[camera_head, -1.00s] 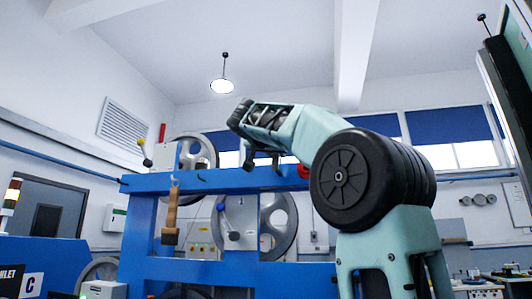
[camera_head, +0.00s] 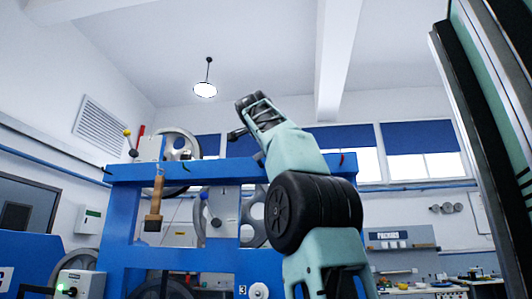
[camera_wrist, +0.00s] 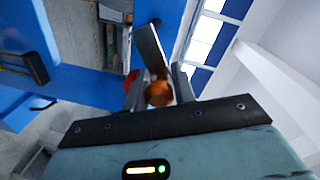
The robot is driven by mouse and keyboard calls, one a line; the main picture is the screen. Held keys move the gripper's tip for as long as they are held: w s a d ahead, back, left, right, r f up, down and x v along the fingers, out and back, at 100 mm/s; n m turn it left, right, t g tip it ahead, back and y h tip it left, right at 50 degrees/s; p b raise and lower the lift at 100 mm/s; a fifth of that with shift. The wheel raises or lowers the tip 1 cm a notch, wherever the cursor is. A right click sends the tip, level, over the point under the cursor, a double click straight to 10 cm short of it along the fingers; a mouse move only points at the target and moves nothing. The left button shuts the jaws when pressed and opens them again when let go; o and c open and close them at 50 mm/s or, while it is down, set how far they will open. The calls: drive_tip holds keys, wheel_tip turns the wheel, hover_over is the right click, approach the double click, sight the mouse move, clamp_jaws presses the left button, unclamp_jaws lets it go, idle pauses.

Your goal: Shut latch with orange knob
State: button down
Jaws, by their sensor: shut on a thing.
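In the wrist view, the orange knob (camera_wrist: 158,94) sits between the two fingers of my gripper (camera_wrist: 160,92), which are shut on it. A flat grey metal latch lever (camera_wrist: 150,48) extends from the knob towards the top of the picture, beside a blue beam. In the head view, my gripper (camera_head: 238,133) is small and dark at the end of my raised arm, near the top beam of the blue frame (camera_head: 190,173). I cannot make out the orange knob in the head view.
A lever with a yellow knob (camera_head: 127,132) stands at the frame's upper left. A wooden-handled brush (camera_head: 157,192) hangs from the beam. Spoked pulleys (camera_head: 183,143) are behind. A red part (camera_wrist: 130,84) lies close to my left finger.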

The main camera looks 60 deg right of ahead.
drive_tip(key=shift+s+d+f+m+t+b, duration=0.15)
drive_tip(key=shift+f+m+b, duration=0.35)
drive_tip(key=shift+m, duration=0.55)
drive_tip(key=shift+s+a+f+m+t+b, duration=0.1)
drive_tip(key=shift+f+m+b, duration=0.2)
drive_tip(key=shift+m+b, duration=0.5)
drive_tip(key=shift+s+d+f+m+t+b, duration=0.15)
drive_tip(key=shift+f+m+b, duration=0.2)
drive_tip(key=shift+m, duration=0.9)
drive_tip(key=shift+w+f+y, duration=0.1)
drive_tip(key=shift+f+y, duration=0.05)
drive_tip(key=shift+y, duration=0.15)
drive_tip(key=c, duration=1.2)
unclamp_jaws()
drive_tip(key=shift+a, duration=0.2)
drive_tip(key=b+v, duration=0.3)
drive_tip(key=v, duration=1.4)
drive_tip(key=shift+a, duration=0.1)
